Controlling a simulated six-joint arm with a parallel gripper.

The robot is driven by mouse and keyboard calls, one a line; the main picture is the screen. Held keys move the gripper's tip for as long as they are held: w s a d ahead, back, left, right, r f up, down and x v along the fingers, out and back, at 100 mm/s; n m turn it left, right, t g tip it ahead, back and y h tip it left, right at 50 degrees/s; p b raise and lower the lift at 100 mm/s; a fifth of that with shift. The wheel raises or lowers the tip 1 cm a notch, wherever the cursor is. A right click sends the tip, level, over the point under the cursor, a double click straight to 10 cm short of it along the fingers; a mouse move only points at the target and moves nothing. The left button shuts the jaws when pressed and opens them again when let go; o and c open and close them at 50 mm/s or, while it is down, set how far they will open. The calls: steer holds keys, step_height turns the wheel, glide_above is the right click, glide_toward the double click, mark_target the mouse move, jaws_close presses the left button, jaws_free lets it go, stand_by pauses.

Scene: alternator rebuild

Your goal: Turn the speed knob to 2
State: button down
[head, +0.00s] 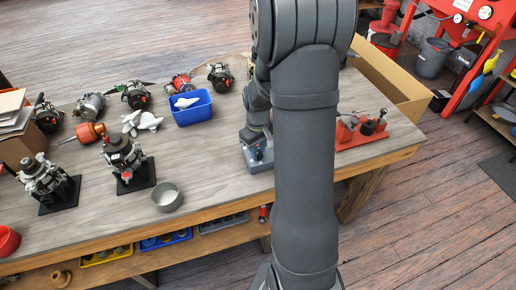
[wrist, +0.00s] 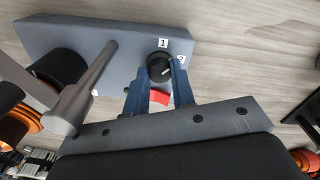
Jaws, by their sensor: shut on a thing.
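The speed knob (wrist: 160,66) is a round black dial with a light pointer mark, on a grey-blue box (wrist: 60,38) in the wrist view. A white label "1" (wrist: 163,43) sits above the knob. The pointer mark seems to face right and slightly down. My gripper (wrist: 159,72) has its blue fingers on either side of the knob, shut on it. In the head view the box (head: 260,160) stands at the table's front edge, partly hidden by my arm.
A red part (wrist: 159,97) shows between the fingers. A grey post (wrist: 97,80) and a black and orange cylinder (wrist: 60,68) rise at left. A blue bin (head: 193,112), alternators and a red tool tray (head: 358,137) are on the table (head: 215,160).

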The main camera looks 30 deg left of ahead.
steer(key=shift+m, duration=0.6)
steer(key=c, duration=1.2)
jaws_free()
steer(key=shift+r, duration=0.1)
step_height(320, 180, up, 17)
steer(key=shift+r, duration=0.15)
